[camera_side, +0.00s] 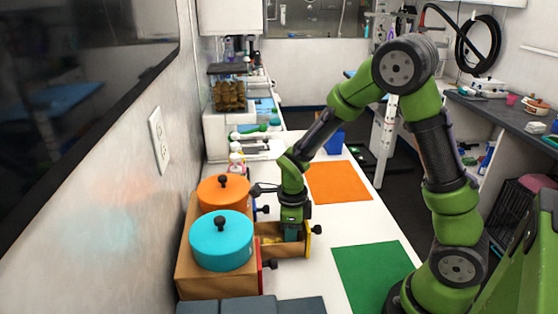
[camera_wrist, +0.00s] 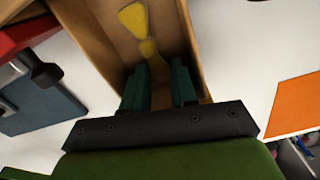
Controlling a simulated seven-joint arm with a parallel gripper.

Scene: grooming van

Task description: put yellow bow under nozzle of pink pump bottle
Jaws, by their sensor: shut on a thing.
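The yellow bow (camera_wrist: 135,22) lies in an open wooden drawer (camera_wrist: 88,28) in the wrist view, with one end reaching between my fingertips. My gripper (camera_wrist: 160,82) points down into the drawer, its dark green fingers shut on the near end of the bow. In the side view my gripper (camera_side: 291,233) is inside the drawer (camera_side: 272,252), which hides most of the bow. A small pinkish bottle (camera_side: 240,168), seemingly the pink pump bottle, stands on the white table beyond the pots. Its nozzle is too small to make out clearly.
An orange pot (camera_side: 222,193) and a turquoise pot (camera_side: 221,243) sit on the wooden drawer unit (camera_side: 190,270). An orange mat (camera_side: 338,182) and a green mat (camera_side: 371,274) lie flat on the table (camera_side: 325,227). The wall closes off the left.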

